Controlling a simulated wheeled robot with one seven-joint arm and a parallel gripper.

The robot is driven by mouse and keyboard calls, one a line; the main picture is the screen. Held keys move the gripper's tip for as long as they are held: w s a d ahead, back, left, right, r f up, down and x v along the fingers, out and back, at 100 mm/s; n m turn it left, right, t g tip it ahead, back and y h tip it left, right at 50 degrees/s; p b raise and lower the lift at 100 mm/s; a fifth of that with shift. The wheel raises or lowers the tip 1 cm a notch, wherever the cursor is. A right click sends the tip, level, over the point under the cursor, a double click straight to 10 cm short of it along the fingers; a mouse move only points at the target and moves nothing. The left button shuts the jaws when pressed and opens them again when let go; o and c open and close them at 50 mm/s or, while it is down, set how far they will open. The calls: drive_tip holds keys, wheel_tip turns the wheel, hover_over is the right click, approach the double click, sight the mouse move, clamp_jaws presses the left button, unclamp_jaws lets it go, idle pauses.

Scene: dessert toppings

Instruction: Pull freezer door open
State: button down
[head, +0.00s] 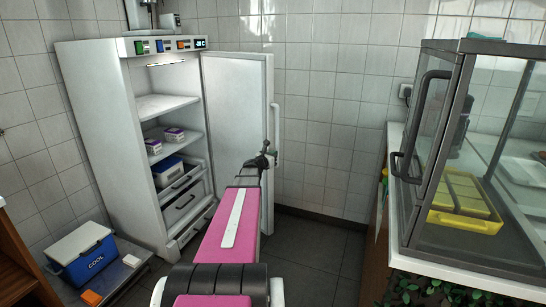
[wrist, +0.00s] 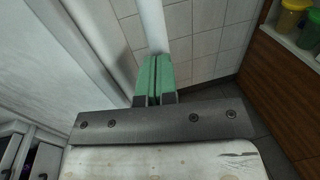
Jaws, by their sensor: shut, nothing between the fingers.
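The freezer (head: 105,130) is a tall white cabinet at the left of the head view. Its door (head: 228,105) stands wide open, swung out to the right, with the shelves exposed. The door handle (head: 276,125) is a white vertical bar at the door's outer edge. My gripper (head: 268,152) is at the door's outer edge, near the handle's lower end. In the wrist view, its green fingers (wrist: 153,76) are shut together and empty, in front of a white vertical bar (wrist: 153,28) that looks like the handle. Whether they touch the bar, I cannot tell.
Small purple-and-white boxes (head: 174,134) and a blue bin (head: 168,172) sit inside the freezer. A blue cooler (head: 82,253) stands at the lower left. A glass display case (head: 470,150) on a counter fills the right. Dark floor (head: 312,250) is clear between them.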

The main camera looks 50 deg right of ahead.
drive_tip(key=w+d+t, duration=0.1)
drive_tip(key=w+d, duration=0.1)
drive_tip(key=d, duration=1.3)
drive_tip(key=w+d+n+t, duration=0.1)
drive_tip(key=w+d, duration=0.1)
drive_tip(key=d, duration=1.4)
drive_tip(key=shift+n, duration=0.3)
